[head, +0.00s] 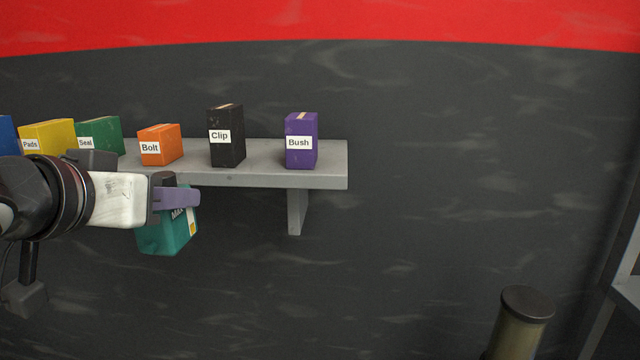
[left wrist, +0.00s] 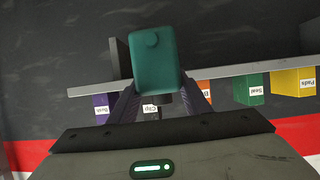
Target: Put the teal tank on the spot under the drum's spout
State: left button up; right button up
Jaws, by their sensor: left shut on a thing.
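The teal tank (head: 167,236) hangs in my left gripper (head: 180,198), in front of and a little below the shelf's front edge in the head view. My left gripper is shut on it, with a purple finger across its upper part. In the left wrist view the tank (left wrist: 155,60) sits between the two purple fingers (left wrist: 160,100), with a round cap on its face. My right gripper is not in view. The drum, its spout and the spot under it do not show clearly in either view.
A grey shelf (head: 262,178) holds several boxes, among them an orange Bolt box (head: 161,145), a black Clip box (head: 227,140) and a purple Bush box (head: 301,140). An olive cylinder with a dark top (head: 522,325) stands at lower right, near a grey frame (head: 622,285).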

aim_at(176, 238)
pick_arm(q)
jog(key=f, duration=0.2)
jog(key=d+f, duration=0.1)
jog(key=f, duration=0.2)
jog(key=shift+s+d+f, duration=0.2)
jog(key=shift+s+f, duration=0.15)
jog(key=shift+f, duration=0.05)
jog(key=s+a+f+n+y, duration=0.1)
jog(key=s+f, duration=0.2)
jog(key=f, duration=0.3)
jog(key=shift+f+y, duration=0.25)
jog(key=shift+y, duration=0.05)
